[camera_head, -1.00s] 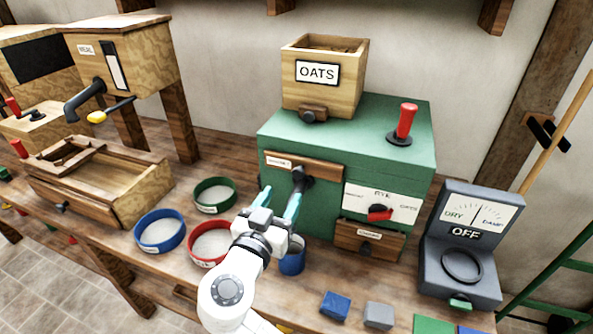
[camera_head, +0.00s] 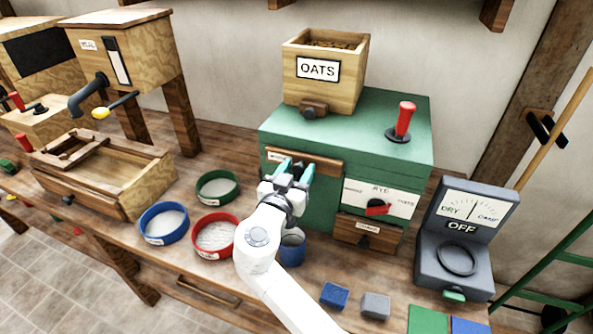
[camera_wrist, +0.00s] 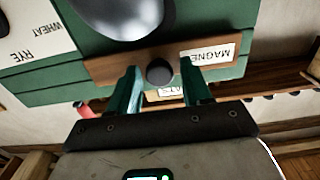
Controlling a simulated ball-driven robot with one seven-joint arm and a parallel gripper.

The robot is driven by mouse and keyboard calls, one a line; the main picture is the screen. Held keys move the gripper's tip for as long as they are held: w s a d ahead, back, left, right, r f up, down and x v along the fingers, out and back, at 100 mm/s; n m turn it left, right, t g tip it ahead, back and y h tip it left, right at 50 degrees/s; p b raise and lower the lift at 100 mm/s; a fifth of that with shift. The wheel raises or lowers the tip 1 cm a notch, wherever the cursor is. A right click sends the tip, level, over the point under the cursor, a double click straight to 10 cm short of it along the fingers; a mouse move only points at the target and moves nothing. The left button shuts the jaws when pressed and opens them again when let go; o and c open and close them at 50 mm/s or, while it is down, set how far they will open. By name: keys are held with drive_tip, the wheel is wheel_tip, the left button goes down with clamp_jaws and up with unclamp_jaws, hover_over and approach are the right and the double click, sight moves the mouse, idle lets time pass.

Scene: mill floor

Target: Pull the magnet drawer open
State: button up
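The magnet drawer (camera_head: 327,160) is a wooden front with a white label, set high in the left part of the green mill (camera_head: 350,130). It looks shut, flush with the mill. My teal fingers (camera_wrist: 162,85) are open, one on each side of the knob, with gaps between; nothing is gripped.
A red dial (camera_head: 378,208) and a lower small drawer (camera_head: 368,232) are right of my gripper. A blue cup (camera_head: 292,250) stands below it. Blue (camera_head: 163,224), red (camera_head: 214,238) and green (camera_head: 217,187) sieves lie to the left.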

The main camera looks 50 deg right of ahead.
clamp_jaws()
idle(0.4)
